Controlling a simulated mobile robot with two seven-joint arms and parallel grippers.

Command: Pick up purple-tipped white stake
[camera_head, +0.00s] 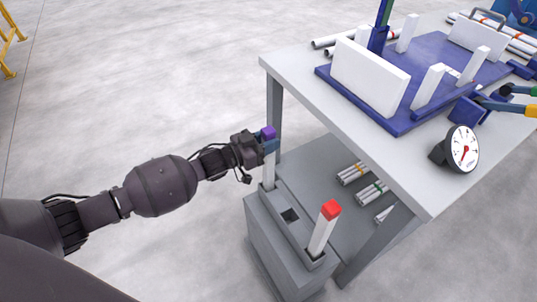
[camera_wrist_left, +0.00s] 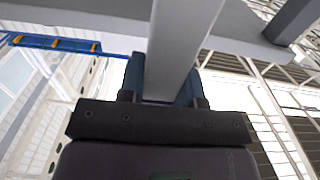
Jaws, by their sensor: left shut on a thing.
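The purple-tipped white stake (camera_head: 269,171) stands upright at the far end of a grey holder box (camera_head: 277,243). Its purple tip (camera_head: 267,132) shows just above my left gripper (camera_head: 268,147). My left gripper is shut on the stake near its top, with blue fingers on either side of it. In the left wrist view the pale stake (camera_wrist_left: 178,60) runs up between the gripper's fingers (camera_wrist_left: 168,80). I cannot tell whether the stake's lower end is still inside its slot. My right gripper is not in view.
A red-tipped white stake (camera_head: 323,228) stands in the holder's near slot; the middle slot (camera_head: 290,215) is empty. A grey table (camera_head: 300,75) stands close at the right, bearing a blue fixture (camera_head: 395,124) and a gauge (camera_head: 462,148). Pipes (camera_head: 368,192) lie on its lower shelf.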

